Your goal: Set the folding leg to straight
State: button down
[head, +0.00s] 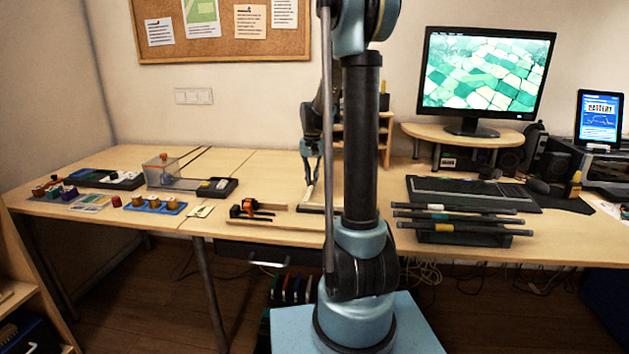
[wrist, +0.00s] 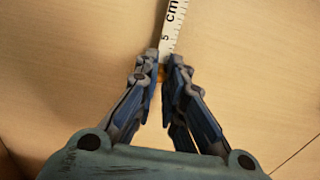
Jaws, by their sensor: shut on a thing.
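A pale ruler strip marked "cm" (wrist: 172,28) runs up from between my fingertips in the wrist view. My gripper (wrist: 163,68) is shut on this strip near its "5" mark, and a small orange bit shows between the fingers. In the head view my gripper (head: 311,182) points down at the table, at the upper end of a pale strip. There the folding rule (head: 318,208) looks bent, with one leg running toward my gripper and another along the table's front. Its joint is too small to make out, and my arm column hides its right part.
An orange and black clamp-like tool (head: 248,209) lies left of the rule, with a thin wooden stick (head: 262,222) in front. A rack of dark rods (head: 460,235) stands to the right. Bare table (head: 240,170) lies behind the clamp-like tool.

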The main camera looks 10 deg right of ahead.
jog(key=a+n, duration=0.1)
jog(key=a, duration=0.1)
jog(key=a+n, duration=0.1)
jog(key=a, duration=0.1)
jog(key=a+n, duration=0.2)
jog(key=shift+w+a+r+y, duration=0.1)
jog(key=shift+w+a+y, duration=0.2)
jog(key=shift+w, duration=0.1)
jog(key=a+n, duration=0.2)
jog(key=s+a+n, duration=0.1)
jog(key=a, duration=0.2)
jog(key=shift+s+a+r+n, duration=0.15)
jog(key=shift+a+r+n, duration=0.05)
jog(key=shift+a+n, duration=0.2)
jog(key=s+a+n, duration=0.2)
jog(key=s+a+r+n, duration=0.1)
jog(key=s+a+n, duration=0.1)
jog(key=s+a, duration=0.1)
jog(key=s+a+n+y, duration=0.1)
jog(key=s+a+n, duration=0.1)
jog(key=a+n, duration=0.1)
jog(key=shift+s+a+r+g, duration=0.15)
jog(key=shift+a+g, duration=0.05)
jog(key=shift+g, duration=0.1)
jog(key=shift+s+a+r+n, duration=0.1)
jog(key=shift+s+a+n, duration=0.25)
jog(key=shift+s, duration=0.15)
jog(key=shift+s+a+r+n, duration=0.1)
jog(key=shift+s+a+n, duration=0.1)
jog(key=shift+s+n, duration=0.2)
